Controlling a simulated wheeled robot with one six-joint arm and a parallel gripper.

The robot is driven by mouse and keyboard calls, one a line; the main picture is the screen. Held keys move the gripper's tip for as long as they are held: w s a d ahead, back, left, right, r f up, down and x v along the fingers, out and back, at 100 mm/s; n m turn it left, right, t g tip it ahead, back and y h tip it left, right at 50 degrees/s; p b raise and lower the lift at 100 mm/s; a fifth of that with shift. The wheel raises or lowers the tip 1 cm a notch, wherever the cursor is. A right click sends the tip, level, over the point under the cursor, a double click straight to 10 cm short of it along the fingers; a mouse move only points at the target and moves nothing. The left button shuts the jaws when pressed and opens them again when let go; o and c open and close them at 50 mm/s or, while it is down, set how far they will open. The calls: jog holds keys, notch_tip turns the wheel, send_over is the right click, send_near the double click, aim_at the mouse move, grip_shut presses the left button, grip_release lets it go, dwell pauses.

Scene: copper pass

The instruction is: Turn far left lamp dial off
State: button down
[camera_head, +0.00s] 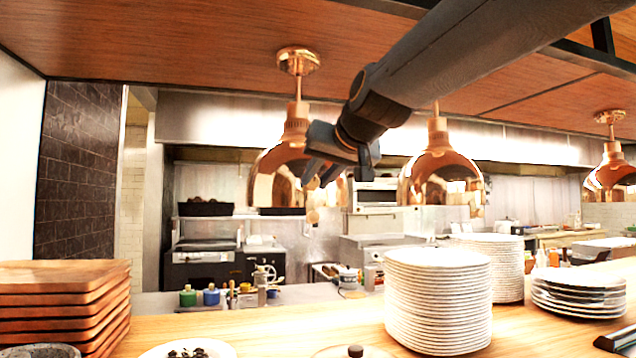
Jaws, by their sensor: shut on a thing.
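The far left copper lamp (275,170) hangs from the wooden ceiling on a thin stem, its dome shade open downward. My arm reaches in from the upper right, and my gripper (312,172) is at the right side of this shade, covering part of it. The gripper is shut on the lamp dial, a small copper-coloured part (313,184) showing just under the fingers. The dial is mostly hidden, so its turned position cannot be told. A small round copper piece (312,216) shows below the gripper.
Two more copper lamps hang to the right, one in the middle (442,178) and one at the far right (610,178). Below, the wooden counter (285,325) carries stacked boards (65,305) and tall stacks of white plates (438,300). Open space lies between lamps and counter.

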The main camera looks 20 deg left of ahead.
jog(key=m+b, duration=0.1)
jog(key=b, duration=0.2)
jog(key=m+y+b, duration=0.1)
jog(key=b, duration=0.2)
jog(key=shift+w+d+f+g, duration=0.2)
jog(key=shift+f+g, duration=0.1)
jog(key=shift+f, duration=0.1)
jog(key=m+y+b, duration=0.1)
jog(key=m+b, duration=0.1)
jog(key=b, duration=0.2)
jog(key=m+y+b, duration=0.1)
jog(key=m+b, duration=0.1)
jog(key=b, duration=0.2)
jog(key=shift+d+f+y, duration=0.1)
jog(key=shift+f+y, duration=0.05)
jog(key=shift+y, duration=0.25)
jog(key=m+y+b, duration=0.1)
jog(key=m+b, duration=0.1)
jog(key=b, duration=0.1)
jog(key=m+y+b, duration=0.1)
jog(key=m+b, duration=0.1)
jog(key=b, duration=0.1)
jog(key=shift+f+m+b, duration=0.2)
jog(key=shift+m+b, duration=0.1)
jog(key=m+t+y+b, duration=0.1)
jog(key=m+b, duration=0.2)
jog(key=shift+r+b, duration=0.1)
jog(key=shift+b, duration=0.35)
